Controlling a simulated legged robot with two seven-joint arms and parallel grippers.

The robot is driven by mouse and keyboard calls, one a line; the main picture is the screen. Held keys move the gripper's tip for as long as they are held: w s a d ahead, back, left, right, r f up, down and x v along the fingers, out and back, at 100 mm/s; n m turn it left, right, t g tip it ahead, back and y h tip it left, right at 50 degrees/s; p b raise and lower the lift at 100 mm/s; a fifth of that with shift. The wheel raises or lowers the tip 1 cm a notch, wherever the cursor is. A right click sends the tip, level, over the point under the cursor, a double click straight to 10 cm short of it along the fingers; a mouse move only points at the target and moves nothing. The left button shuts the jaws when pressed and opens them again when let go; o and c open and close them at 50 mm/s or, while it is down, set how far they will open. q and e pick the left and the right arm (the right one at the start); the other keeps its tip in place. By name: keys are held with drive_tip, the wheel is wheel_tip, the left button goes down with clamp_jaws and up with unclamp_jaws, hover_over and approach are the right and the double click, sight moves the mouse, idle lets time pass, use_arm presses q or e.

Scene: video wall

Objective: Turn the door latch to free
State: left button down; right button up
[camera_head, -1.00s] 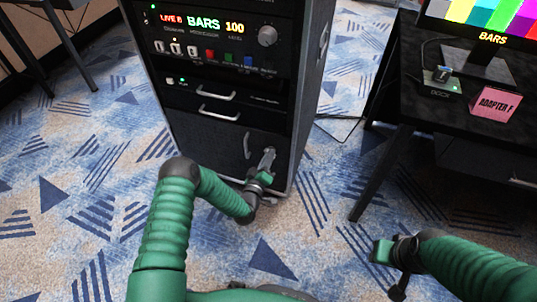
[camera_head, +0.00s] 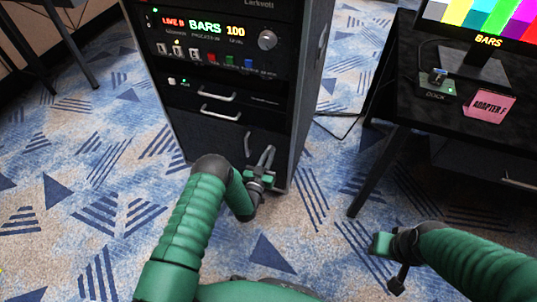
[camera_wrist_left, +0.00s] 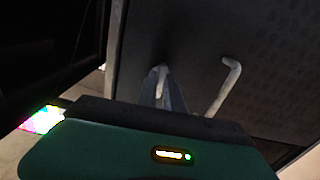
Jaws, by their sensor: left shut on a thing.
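The rack's dark lower door (camera_head: 215,140) faces me, with a curved grey pull handle (camera_head: 247,144) on it. My left gripper (camera_head: 266,157) is at the door's right side, just right of that handle. In the left wrist view my left gripper's fingers (camera_wrist_left: 163,93) are shut on a small pale latch (camera_wrist_left: 161,72) on the door (camera_wrist_left: 200,35). The pull handle (camera_wrist_left: 226,85) stands apart, to the right there. The fingers hide most of the latch, so its exact angle is unclear. My right gripper (camera_head: 388,262) is low at the right, away from the rack, its fingers unclear.
Above the door are drawer handles (camera_head: 220,115) and a lit panel reading BARS (camera_head: 203,26). A black table (camera_head: 400,100) at right holds a monitor, a dock (camera_head: 438,80) and a pink ADAPTER F card (camera_head: 489,106). Patterned carpet lies clear in front.

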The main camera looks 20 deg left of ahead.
use_arm(q)
drive_tip(key=shift+s+f+m, duration=0.1)
drive_tip(key=shift+f+m, duration=0.15)
drive_tip(key=shift+m, duration=0.15)
drive_tip(key=c, duration=1.5)
unclamp_jaws()
drive_tip(key=shift+r, duration=0.1)
drive_tip(key=s+p, duration=0.2)
drive_tip(key=s, duration=0.3)
drive_tip(key=s+p, duration=0.2)
drive_tip(key=s, duration=0.4)
drive_tip(key=s+p, duration=0.1)
drive_tip(key=s, duration=0.4)
drive_tip(key=shift+s+a+p, duration=0.3)
drive_tip(key=shift+s+p, duration=0.05)
drive_tip(key=shift+p, duration=0.05)
